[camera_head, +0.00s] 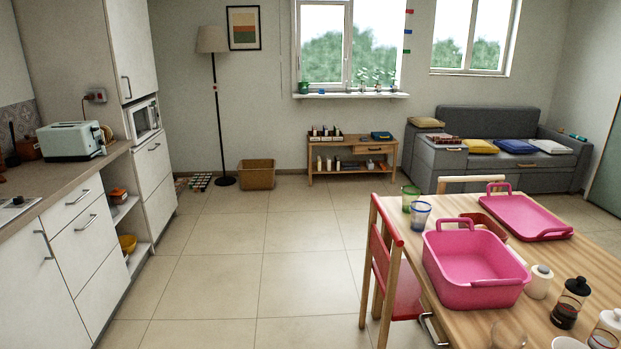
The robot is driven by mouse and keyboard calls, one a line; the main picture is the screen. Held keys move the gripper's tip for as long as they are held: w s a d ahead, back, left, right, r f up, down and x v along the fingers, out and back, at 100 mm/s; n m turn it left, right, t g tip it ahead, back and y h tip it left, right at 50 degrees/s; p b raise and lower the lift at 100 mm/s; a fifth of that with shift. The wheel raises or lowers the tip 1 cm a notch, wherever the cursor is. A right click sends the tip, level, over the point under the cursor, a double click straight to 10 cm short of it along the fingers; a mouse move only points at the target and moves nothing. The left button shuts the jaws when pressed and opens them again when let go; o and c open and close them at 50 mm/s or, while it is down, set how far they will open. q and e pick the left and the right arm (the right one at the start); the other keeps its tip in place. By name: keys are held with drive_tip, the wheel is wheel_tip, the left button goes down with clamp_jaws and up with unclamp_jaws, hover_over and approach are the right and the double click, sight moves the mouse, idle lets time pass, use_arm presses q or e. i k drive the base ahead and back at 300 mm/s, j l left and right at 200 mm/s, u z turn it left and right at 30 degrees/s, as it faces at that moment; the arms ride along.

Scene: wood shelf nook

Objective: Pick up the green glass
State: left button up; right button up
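The green glass (410,198) stands upright at the far left corner of the wooden table, in the lower right of the head view. It is see-through with a green tint. A blue glass (419,218) stands just in front of it and slightly to the right, close to it. Neither of my grippers shows in the head view, and nothing is seen holding the green glass.
The table (450,322) also holds a pink tub (474,275), a pink tray (529,216), a dark jar (570,303) and white containers. A red-backed chair (388,265) stands at its left side. The tiled floor (255,270) between counter and table is clear.

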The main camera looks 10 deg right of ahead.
sight(410, 200)
drive_tip(key=i+j+z, duration=0.15)
drive_tip(key=i+z, duration=0.35)
drive_tip(key=i+j+z, duration=1.45)
drive_tip(key=j, duration=0.2)
drive_tip(key=i+j+z, duration=0.1)
drive_tip(key=j+z, duration=0.4)
drive_tip(key=j, duration=0.25)
